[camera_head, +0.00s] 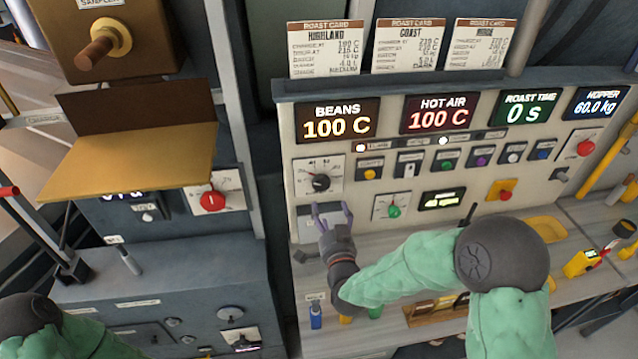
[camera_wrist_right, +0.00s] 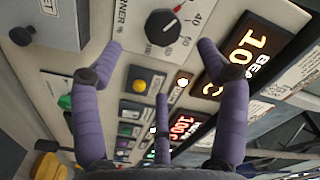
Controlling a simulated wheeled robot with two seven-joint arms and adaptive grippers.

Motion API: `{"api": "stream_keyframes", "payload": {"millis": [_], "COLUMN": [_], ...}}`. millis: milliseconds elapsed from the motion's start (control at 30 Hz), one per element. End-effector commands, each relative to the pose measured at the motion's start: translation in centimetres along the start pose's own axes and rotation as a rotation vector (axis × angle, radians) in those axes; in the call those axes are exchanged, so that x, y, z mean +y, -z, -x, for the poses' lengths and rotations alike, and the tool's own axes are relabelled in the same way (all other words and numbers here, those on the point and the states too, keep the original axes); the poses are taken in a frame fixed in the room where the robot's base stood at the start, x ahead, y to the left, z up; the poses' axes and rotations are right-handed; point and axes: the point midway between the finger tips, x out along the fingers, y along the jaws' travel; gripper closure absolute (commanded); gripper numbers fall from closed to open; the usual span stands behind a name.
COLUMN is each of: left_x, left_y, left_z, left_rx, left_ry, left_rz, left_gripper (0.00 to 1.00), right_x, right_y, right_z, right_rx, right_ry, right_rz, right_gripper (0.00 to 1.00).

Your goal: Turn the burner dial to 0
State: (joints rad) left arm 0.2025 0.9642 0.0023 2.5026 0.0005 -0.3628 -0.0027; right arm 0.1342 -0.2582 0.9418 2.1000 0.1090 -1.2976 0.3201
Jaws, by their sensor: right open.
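The burner dial (camera_head: 321,183) is a black round knob on a white scale plate, at the left of the cream control panel under the BEANS display. In the right wrist view the dial (camera_wrist_right: 163,27) shows a pale pointer mark slanting toward the 40 side of its scale; the exact reading is unclear. My right gripper (camera_head: 331,212) is open and empty just below the dial in the head view. In the wrist view its purple fingers (camera_wrist_right: 160,62) are spread, with the dial beyond and between the two upper fingertips, apparently untouched. My left gripper is out of view.
A green dial (camera_head: 394,211) sits right of my right gripper, and a row of coloured buttons (camera_head: 447,163) runs right of the burner dial. A grey box (camera_head: 312,228) sticks out behind my gripper. A red dial (camera_head: 212,201) is on the left machine.

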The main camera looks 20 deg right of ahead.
Motion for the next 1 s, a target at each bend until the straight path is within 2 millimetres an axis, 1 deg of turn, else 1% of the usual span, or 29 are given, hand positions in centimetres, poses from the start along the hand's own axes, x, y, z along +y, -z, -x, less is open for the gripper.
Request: {"api": "stream_keyframes", "payload": {"millis": [167, 500, 633, 800, 1000], "left_x": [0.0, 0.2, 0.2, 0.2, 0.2], "left_y": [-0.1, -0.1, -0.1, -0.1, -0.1], "left_z": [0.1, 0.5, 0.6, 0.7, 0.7], "left_rx": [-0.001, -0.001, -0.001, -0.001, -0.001], "left_ry": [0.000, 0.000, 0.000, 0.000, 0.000], "left_rz": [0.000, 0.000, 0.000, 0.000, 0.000], "left_gripper": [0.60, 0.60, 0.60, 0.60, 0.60], "right_x": [-0.1, -0.1, -0.1, -0.1, -0.1], "right_y": [0.1, 0.1, 0.1, 0.1, 0.1], "right_z": [-1.4, -7.2, -9.0, -10.3, -10.8], "right_rx": [0.005, 0.003, 0.004, 0.003, 0.003], "right_ry": [0.002, 0.001, 0.001, 0.002, 0.002], "right_rz": [-0.001, -0.001, -0.001, 0.000, 0.000], "right_gripper": [0.25, 0.25, 0.25, 0.25, 0.25]}}
